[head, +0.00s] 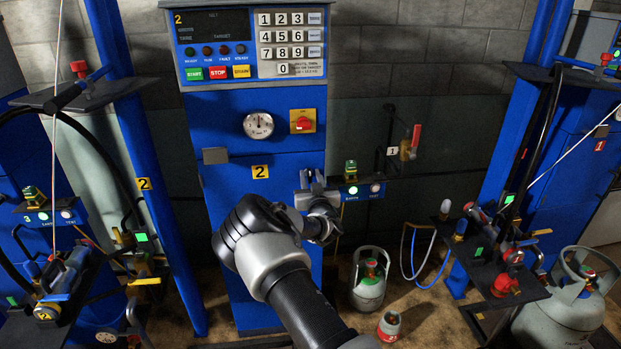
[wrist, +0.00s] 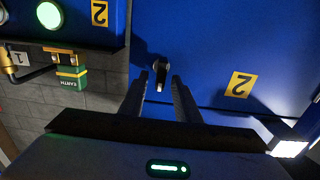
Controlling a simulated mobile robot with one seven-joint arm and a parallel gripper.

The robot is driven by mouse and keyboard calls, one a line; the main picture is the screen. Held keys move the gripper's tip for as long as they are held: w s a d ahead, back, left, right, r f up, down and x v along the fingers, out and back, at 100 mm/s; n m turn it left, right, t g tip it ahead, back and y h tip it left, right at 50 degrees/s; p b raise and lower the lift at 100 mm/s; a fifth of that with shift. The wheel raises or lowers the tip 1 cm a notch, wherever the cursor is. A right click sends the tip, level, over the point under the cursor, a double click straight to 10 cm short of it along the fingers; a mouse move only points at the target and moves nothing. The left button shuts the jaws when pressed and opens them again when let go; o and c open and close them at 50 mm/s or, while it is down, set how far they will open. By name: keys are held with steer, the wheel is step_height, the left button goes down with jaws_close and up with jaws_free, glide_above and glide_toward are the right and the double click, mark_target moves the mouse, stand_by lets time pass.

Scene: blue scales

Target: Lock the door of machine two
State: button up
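Machine two (head: 225,120) is the blue cabinet in the middle of the head view, with a "2" label (head: 260,172) on its lower door (head: 232,215). The label also shows in the wrist view, upside down. A small dark latch or key (wrist: 161,70) with a bright tip sticks out of the blue door in the wrist view. My gripper (head: 313,179) is in front of the door's upper right part. In the wrist view my gripper (wrist: 161,80) is open, its fingers on either side of the latch. I cannot tell if they touch it.
A small box with a green EARTH clamp (head: 350,168) and lit button sits just right of my gripper. A grey plate (head: 215,155) is at the door's left edge. Gas cylinders (head: 370,280) stand on the floor at right. Scale benches flank the machine.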

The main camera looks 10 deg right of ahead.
jaws_close()
steer(key=shift+f+n+b, duration=0.1)
steer(key=shift+n+b, duration=0.2)
steer(key=shift+b, duration=0.2)
steer(key=n+b, duration=0.1)
steer(key=b, duration=0.1)
steer(key=shift+a+f+n+b, duration=0.15)
steer(key=shift+n+b, duration=0.15)
steer(key=shift+n, duration=0.1)
steer(key=n+b, duration=0.1)
steer(key=b, duration=0.1)
steer(key=n+b, duration=0.4)
steer(key=shift+a+f+b, duration=0.15)
steer(key=shift+a+b, duration=0.15)
steer(key=shift+a, duration=0.05)
steer(key=shift+a+f+n+b, duration=0.15)
steer(key=shift+f+n+b, duration=0.05)
steer(key=shift+n+b, duration=2.4)
steer(key=shift+a+f+n+b, duration=0.1)
steer(key=shift+f+n+b, duration=0.05)
steer(key=shift+n+b, duration=2.4)
steer(key=shift+n, duration=0.25)
